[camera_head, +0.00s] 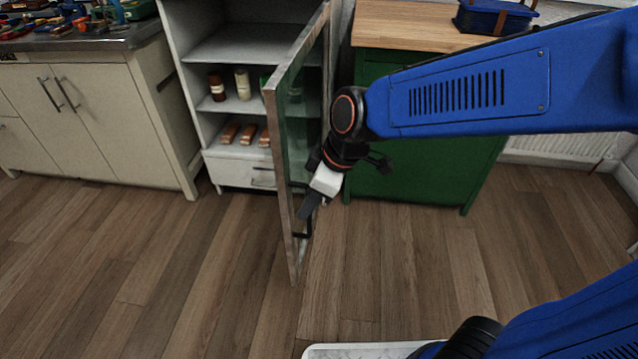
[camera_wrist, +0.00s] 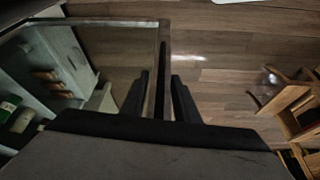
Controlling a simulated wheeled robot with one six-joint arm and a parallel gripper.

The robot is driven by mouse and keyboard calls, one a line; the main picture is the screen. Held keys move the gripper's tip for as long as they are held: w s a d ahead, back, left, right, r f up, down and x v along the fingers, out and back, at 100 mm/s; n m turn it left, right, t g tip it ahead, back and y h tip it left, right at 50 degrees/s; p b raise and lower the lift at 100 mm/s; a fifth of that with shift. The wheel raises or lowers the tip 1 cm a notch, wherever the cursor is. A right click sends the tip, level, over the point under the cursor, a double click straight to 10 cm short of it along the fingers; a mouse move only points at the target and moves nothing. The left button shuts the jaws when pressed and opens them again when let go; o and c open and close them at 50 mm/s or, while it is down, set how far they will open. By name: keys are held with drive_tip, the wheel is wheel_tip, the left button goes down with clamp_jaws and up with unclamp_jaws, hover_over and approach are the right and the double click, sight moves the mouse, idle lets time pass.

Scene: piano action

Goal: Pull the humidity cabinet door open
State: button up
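The humidity cabinet door (camera_head: 290,150), glass in a pale frame, stands swung wide open, roughly square to the cabinet (camera_head: 200,130). Its dark handle (camera_head: 302,234) is low on the door's right-hand face. My gripper (camera_head: 308,208) is at the handle, beside the door. In the wrist view, the fingers (camera_wrist: 160,98) stand on either side of a dark upright bar (camera_wrist: 160,75), which looks like the handle, with a visible gap on each side. The door's glass and frame (camera_wrist: 110,22) lie left of it. The fingertips' depth along the bar is hard to tell.
Bottles (camera_head: 242,84) and copper-coloured pieces (camera_head: 248,134) sit on the cabinet shelves, above a drawer (camera_head: 240,172). A green cabinet (camera_head: 420,170) stands to the right, behind my arm. A beige counter unit (camera_head: 110,115) is left. The wooden floor (camera_head: 170,270) in front is clear.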

drive_tip(key=v, duration=1.7)
drive_tip(key=shift+d, duration=0.2)
drive_tip(key=s+d+f+m+t+h, duration=0.1)
drive_tip(key=s+d+f+m, duration=0.1)
drive_tip(key=d+m, duration=0.3)
drive_tip(key=s+d+f+m+t+h, duration=0.1)
drive_tip(key=d+f+m, duration=0.4)
drive_tip(key=d, duration=0.6)
drive_tip(key=s+d+f+m+t+h, duration=0.1)
drive_tip(key=s+d+f+m+h, duration=0.1)
drive_tip(key=d, duration=0.6)
drive_tip(key=s+f+m, duration=0.1)
drive_tip(key=s+m, duration=0.1)
drive_tip(key=shift+d+f+m+t, duration=0.2)
drive_tip(key=shift+f+m+t, duration=0.1)
drive_tip(key=shift+m, duration=0.1)
